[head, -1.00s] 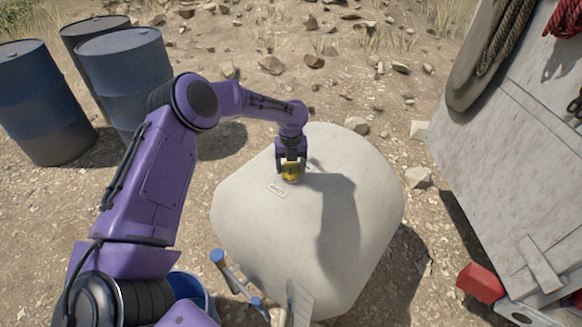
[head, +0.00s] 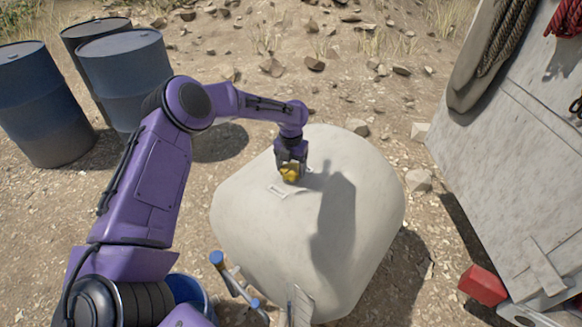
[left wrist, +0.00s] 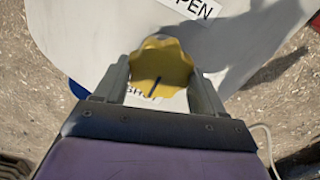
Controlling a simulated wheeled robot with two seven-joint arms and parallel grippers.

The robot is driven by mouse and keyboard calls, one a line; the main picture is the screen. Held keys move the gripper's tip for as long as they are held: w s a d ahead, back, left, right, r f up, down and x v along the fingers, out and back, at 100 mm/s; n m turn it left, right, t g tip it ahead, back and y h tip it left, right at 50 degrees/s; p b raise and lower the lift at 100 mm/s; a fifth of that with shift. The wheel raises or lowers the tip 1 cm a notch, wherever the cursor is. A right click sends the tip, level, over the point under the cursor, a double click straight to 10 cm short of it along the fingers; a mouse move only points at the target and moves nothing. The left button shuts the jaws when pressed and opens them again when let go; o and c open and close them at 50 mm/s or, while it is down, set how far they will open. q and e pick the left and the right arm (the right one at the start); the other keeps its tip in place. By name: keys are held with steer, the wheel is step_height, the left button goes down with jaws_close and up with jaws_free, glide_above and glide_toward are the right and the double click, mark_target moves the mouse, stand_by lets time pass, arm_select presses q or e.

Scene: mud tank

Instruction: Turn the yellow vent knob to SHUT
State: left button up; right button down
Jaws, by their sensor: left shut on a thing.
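The yellow vent knob (head: 289,175) sits on top of the pale rounded tank (head: 365,215). In the left wrist view the scalloped knob (left wrist: 160,62) has a dark pointer line on its lower part, aimed at the SHUT label (left wrist: 143,95), which is partly hidden by the knob and gripper. The OPEN label (left wrist: 195,8) is at the top edge, on the knob's other side. My left gripper (head: 290,170) points down from above and is shut on the knob, a finger on each side. My right gripper is out of view.
Several blue drums (head: 125,75) stand at the back left. A grey panel with hanging ropes (head: 510,130) and a red block (head: 483,285) are on the right. Blue-capped handles (head: 218,258) stand at the tank's front. Stones lie behind the tank.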

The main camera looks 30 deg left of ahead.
mark_target(291, 169)
arm_select(q)
steer(key=o, duration=1)
steer(key=shift+o, duration=0.2)
step_height(291, 169, up, 11)
steer(key=b, duration=0.1)
steer(key=shift+f, duration=0.2)
